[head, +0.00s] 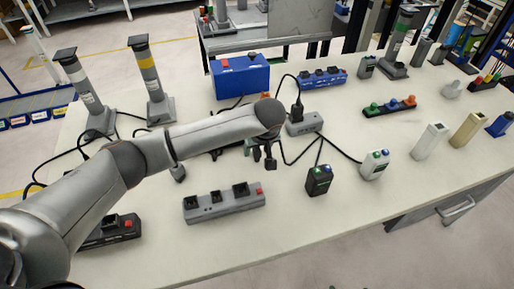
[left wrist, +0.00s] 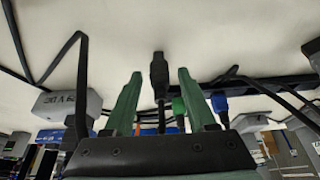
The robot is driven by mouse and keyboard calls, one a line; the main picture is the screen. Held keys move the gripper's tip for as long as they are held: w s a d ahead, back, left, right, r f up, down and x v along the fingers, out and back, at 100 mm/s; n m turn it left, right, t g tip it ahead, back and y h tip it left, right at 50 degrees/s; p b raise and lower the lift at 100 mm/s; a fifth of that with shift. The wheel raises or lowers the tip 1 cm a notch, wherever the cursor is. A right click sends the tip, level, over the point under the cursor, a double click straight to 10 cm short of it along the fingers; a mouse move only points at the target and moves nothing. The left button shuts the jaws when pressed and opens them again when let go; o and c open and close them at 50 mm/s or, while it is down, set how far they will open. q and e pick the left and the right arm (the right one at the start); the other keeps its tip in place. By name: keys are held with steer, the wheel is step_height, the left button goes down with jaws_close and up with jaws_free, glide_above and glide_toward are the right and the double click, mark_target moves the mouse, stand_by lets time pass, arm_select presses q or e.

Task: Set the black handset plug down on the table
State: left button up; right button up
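My left gripper (head: 260,148) is above the middle of the table (head: 300,235), pointing down and partly hidden by its own arm. In the left wrist view its two green fingers (left wrist: 159,75) stand apart. A black plug (left wrist: 158,72) shows between them, with a visible gap on each side and a cord trailing from it. A black plug also shows just below the gripper in the head view (head: 270,163); whether it rests fully on the table is hard to tell. My right gripper is not in view.
A grey power strip (head: 225,203) lies in front. A dark charger (head: 319,181) and a white one (head: 375,165) stand to the right, with cables. A grey block with a black plug (head: 304,124) and a blue box (head: 240,77) are behind. The front right table is clear.

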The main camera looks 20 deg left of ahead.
arm_select(q)
steer(key=shift+r, duration=0.2)
steer(key=p+v, duration=0.1)
steer(key=v, duration=1.1)
steer(key=shift+f, duration=0.1)
